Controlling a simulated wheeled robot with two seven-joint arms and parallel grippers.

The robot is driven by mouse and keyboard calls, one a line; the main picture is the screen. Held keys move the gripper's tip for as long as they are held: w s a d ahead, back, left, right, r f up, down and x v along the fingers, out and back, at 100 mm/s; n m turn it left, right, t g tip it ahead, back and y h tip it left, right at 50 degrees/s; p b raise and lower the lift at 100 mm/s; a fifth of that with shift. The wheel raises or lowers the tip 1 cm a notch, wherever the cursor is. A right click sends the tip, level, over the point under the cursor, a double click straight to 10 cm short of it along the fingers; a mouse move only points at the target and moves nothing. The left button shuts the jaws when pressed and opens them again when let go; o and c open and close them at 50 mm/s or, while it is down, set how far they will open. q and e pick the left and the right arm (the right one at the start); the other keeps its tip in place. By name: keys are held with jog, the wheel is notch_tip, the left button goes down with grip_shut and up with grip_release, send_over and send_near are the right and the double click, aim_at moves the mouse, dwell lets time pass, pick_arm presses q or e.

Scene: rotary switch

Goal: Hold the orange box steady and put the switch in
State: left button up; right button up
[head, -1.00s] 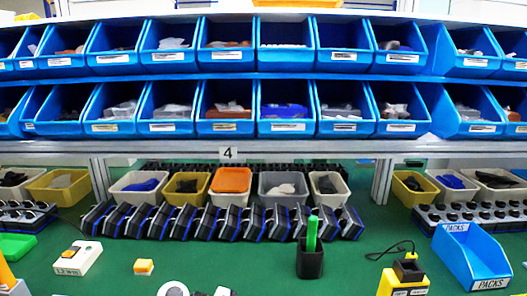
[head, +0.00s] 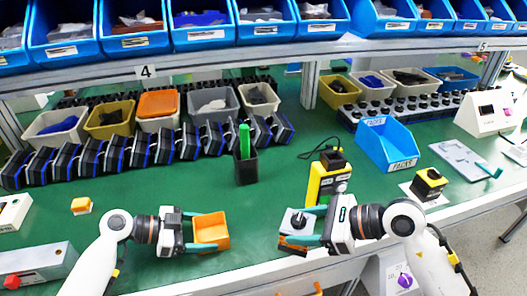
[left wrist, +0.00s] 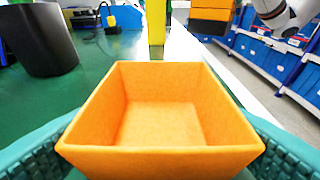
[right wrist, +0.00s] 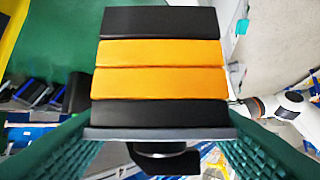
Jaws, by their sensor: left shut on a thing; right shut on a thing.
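The orange box (head: 212,230) is a small open-topped box near the table's front edge. It also shows in the left wrist view (left wrist: 165,105), where its inside is empty. My left gripper (head: 205,231) is shut on it, with a teal finger on each side. My right gripper (head: 305,228) is shut on the switch (head: 296,222), which has a pale plate with a dark knob. In the right wrist view the switch (right wrist: 160,80) shows a black and orange banded body, with the plate and black knob at its lower end. The switch is to the right of the box, apart from it.
A yellow device (head: 322,183) with a black top stands behind my right gripper. A dark cup (head: 246,167) holding a green item stands behind and between the grippers. A blue PACKS bin (head: 385,145) is at right. A grey box with a red button (head: 35,268) is at left.

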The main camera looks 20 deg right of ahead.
aim_at(195, 232)
jog(key=w+a+r+n+g+y, duration=0.1)
jog(key=w+a+n+g, duration=0.2)
jog(key=a, duration=0.6)
jog(key=w+a+r+n+g+y, duration=0.1)
jog(key=w+a+r+n+g, duration=0.1)
jog(key=w+a+n+g, duration=0.2)
jog(key=w+a, duration=0.3)
jog(key=a, duration=0.1)
jog(key=shift+a, duration=0.35)
jog(key=shift+f, duration=1.1)
jog(key=shift+f, duration=0.35)
jog(key=shift+f, duration=2.25)
jog(key=o, duration=1)
jog(key=shift+f, duration=0.1)
jog(key=shift+c, duration=0.2)
jog(key=shift+o, duration=0.6)
notch_tip(195, 232, up, 10)
pick_arm(q)
jog(key=o, duration=1.1)
